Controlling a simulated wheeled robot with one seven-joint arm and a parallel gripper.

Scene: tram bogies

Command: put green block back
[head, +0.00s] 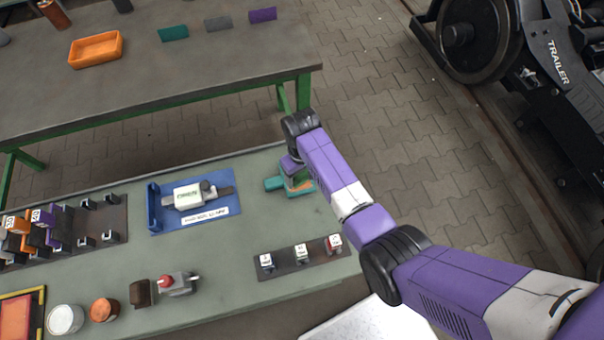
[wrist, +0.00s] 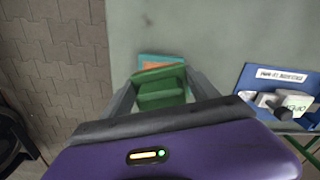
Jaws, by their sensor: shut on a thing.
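The green block (wrist: 160,90) is between the two fingers of my gripper (wrist: 162,84) in the wrist view. In the head view my gripper (head: 294,172) is low over the right end of the near green-grey table, and the block is mostly hidden there. A teal thing with an orange part (wrist: 158,62) shows just beyond the block in the wrist view.
A blue tray (head: 153,208) with a white-and-grey device lies left of my gripper. A dark rack (head: 275,271) with three labelled pieces stands at the front. A rack of orange, purple and black blocks (head: 38,232) is at far left. The back table (head: 190,75) holds an orange tray (head: 96,38).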

